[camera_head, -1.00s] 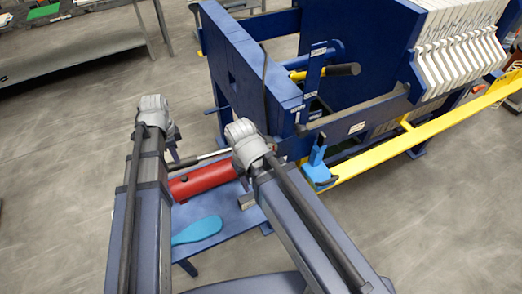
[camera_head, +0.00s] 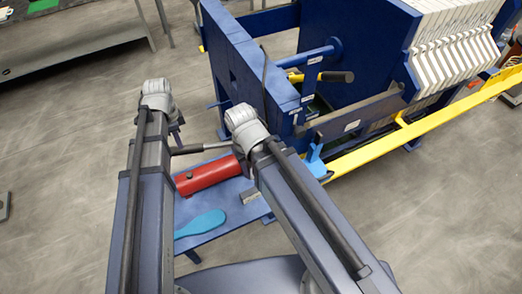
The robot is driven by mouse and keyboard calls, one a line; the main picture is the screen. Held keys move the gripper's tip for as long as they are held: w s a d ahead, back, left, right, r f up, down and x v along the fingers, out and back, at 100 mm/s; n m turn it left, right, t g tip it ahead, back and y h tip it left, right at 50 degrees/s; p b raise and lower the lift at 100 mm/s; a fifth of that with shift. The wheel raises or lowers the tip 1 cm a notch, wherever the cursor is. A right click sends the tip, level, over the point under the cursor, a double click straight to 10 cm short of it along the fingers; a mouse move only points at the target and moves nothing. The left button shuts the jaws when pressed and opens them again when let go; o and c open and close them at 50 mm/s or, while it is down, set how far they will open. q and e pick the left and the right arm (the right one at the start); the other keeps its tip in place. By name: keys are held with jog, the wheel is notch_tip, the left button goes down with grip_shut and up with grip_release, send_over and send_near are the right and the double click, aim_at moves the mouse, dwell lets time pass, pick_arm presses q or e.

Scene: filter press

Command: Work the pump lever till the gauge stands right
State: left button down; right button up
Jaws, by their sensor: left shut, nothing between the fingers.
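The pump's red cylinder (camera_head: 208,175) lies on a low blue bench beside the press. A thin lever bar with a dark end (camera_head: 203,148) runs just behind it, partly hidden by my arms. My left gripper (camera_head: 178,138) shows as a small dark shape beyond my left wrist, close to the lever's dark end. It is shut and empty; I cannot tell if it touches the lever. My right gripper is hidden behind my right wrist. No gauge dial can be read in this view.
The blue press frame (camera_head: 236,62) with white plates (camera_head: 455,42) stands at the upper right. A yellow rail (camera_head: 375,152) runs along it. A teal paddle shape (camera_head: 200,224) and a small grey block (camera_head: 249,196) are on the bench. A grey table (camera_head: 75,40) stands upper left; open floor lies between.

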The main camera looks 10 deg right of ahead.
pick_arm(q)
notch_tip(320, 180, down, 10)
jog(key=a+b, duration=0.1)
jog(key=b, duration=0.8)
jog(key=shift+d+r+p, duration=0.2)
jog(key=shift+r+p, duration=1.65)
jog(key=shift+d+r+p, duration=0.15)
jog(key=shift+r+p, duration=1.65)
jog(key=shift+r, duration=0.1)
jog(key=shift+d+r+p, duration=0.2)
jog(key=shift+r+p, duration=1.65)
jog(key=shift+f, duration=0.2)
jog(key=shift+f+b, duration=0.15)
jog(key=shift+b, duration=0.2)
jog(key=shift+a+f+b, duration=0.7)
jog(key=shift+f+b, duration=4.3)
jog(key=r+p, duration=0.3)
jog(key=d+r+p, duration=0.1)
jog(key=r+p, duration=0.6)
jog(key=shift+d+r+p, duration=0.25)
jog(key=shift+r+p, duration=0.05)
jog(key=shift+p, duration=0.05)
jog(key=shift+f, duration=0.15)
